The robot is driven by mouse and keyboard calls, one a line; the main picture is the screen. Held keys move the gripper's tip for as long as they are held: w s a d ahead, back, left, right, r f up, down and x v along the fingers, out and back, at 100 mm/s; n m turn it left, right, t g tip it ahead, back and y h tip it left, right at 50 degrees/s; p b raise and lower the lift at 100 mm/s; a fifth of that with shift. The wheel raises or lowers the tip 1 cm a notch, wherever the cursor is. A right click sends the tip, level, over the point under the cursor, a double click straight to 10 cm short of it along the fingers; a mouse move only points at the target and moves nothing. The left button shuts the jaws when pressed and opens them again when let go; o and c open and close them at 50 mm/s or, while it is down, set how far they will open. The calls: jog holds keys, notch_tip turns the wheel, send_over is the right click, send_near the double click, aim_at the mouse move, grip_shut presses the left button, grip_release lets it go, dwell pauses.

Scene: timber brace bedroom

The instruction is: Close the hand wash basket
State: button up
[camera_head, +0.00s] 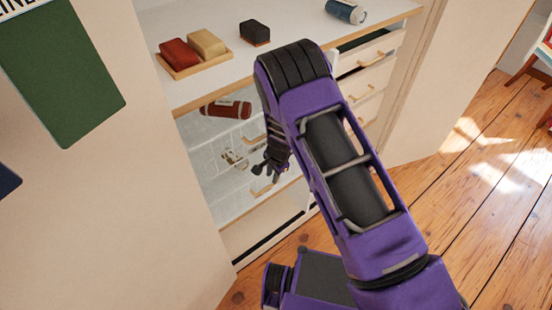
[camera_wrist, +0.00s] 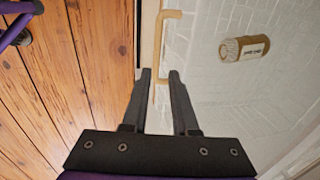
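A white wire basket (camera_head: 207,160) stands out from the cabinet front in the head view, left of my gripper (camera_head: 268,168). Its white grid (camera_wrist: 215,95) fills the right of the wrist view. A brown bottle with a pale label (camera_wrist: 245,48) lies over that grid; I cannot tell for sure that it is the hand wash. A tan bar handle (camera_wrist: 158,35) runs along the grid's edge, just ahead of my fingertips. My gripper (camera_wrist: 160,75) is open with a narrow gap and nothing visibly held. I cannot tell whether it touches the handle.
A dark red bottle (camera_head: 225,107) lies higher in the cabinet. The counter (camera_head: 205,85) holds soap-like blocks on a wooden tray (camera_head: 179,71), a dark block (camera_head: 255,32) and a blue bottle (camera_head: 346,12). Drawers (camera_head: 362,85) stand at right. Wooden floor (camera_head: 480,210) is open at right.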

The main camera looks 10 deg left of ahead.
notch_tip(320, 180, up, 12)
jog(key=s+d+p, duration=0.1)
jog(key=d, duration=0.1)
jog(key=shift+s+p, duration=0.3)
jog(key=shift+p, duration=0.1)
jog(key=shift+r, duration=0.15)
